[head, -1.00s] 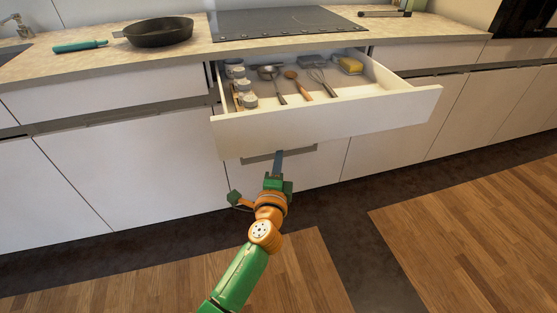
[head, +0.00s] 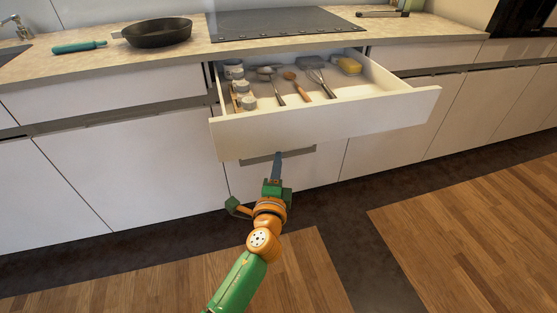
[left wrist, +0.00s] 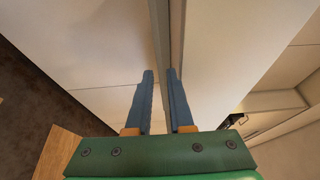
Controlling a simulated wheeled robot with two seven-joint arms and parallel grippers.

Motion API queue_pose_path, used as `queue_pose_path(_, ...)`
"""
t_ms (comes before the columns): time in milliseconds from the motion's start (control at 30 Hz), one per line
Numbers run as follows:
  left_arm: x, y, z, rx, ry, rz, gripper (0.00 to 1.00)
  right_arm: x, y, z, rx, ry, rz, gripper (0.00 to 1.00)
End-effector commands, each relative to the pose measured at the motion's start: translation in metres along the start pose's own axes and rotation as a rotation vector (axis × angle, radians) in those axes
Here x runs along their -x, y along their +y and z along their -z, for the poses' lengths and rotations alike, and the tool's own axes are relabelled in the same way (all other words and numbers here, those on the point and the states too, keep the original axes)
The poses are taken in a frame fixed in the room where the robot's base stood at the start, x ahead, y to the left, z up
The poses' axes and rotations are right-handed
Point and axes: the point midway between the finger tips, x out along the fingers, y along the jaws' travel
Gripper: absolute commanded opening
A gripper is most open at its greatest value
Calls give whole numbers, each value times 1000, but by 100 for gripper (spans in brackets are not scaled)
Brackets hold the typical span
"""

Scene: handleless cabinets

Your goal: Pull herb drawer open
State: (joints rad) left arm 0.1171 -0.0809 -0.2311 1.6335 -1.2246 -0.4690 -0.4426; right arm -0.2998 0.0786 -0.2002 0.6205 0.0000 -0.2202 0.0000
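A white drawer (head: 330,128) is pulled out below the hob, with jars, utensils and a yellow item inside. A closed front (head: 310,178) with a grey strip (head: 300,153) along its top lies beneath it. No label tells me which is the herb drawer. My left gripper (head: 278,155) points at the strip, just under the open drawer's front. In the left wrist view its two blue fingers (left wrist: 160,75) stand a small gap apart, beside the seam between pale panels. I see nothing clearly held between them; contact at the tips is unclear. My right gripper is out of view.
A dark pan (head: 158,32) and a green-handled item (head: 80,47) are on the counter (head: 110,62), left of the hob (head: 285,22). The open drawer overhangs my left gripper. The floor in front is clear.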

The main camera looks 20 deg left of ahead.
Motion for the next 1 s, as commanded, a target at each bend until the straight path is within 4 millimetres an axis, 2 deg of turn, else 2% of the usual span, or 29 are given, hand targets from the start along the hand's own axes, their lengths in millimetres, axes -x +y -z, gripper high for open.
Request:
queue_pose_path(133,34,1,0,2,2,-3,20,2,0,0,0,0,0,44)
queue_pose_path(300,55,0,1,2,1,-1,20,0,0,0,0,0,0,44)
queue_pose_path(700,56,0,1,1,2,0,20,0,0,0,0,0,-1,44)
queue_pose_path(767,56,6,2,8,7,-16,20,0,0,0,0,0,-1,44)
queue_pose_path(833,58,35,6,38,30,-90,20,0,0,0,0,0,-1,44)
queue_pose_path(867,61,56,8,63,42,-145,20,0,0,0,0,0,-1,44)
queue_pose_path(933,76,120,12,149,66,-316,20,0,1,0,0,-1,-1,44)
queue_pose_path(967,86,152,11,194,66,-403,20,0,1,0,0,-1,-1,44)
queue_pose_path(1000,104,192,9,259,56,-517,20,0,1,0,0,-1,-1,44)
